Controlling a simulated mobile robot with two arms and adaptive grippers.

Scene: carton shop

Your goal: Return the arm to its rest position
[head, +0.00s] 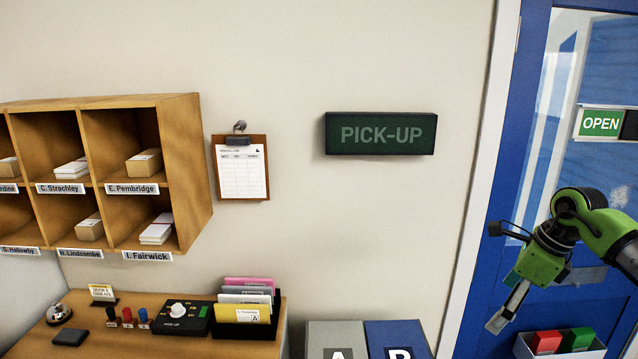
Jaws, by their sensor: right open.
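My right gripper (508,306) hangs at the right side of the head view, in front of the blue door. Its arm comes in from the right edge, with a green and black wrist. Its fingers point down and to the left. They are open, with nothing seen between them. My left gripper is not in the head view.
Wooden pigeonholes (190,165) with cartons hang at left. A clipboard (241,168) and a dark PICK-UP sign (380,133) are on the wall. Below are a desk (110,345), grey bin A (336,335) and blue bin (398,335). A white holder (560,350) is under my right gripper, by the blue door (500,260).

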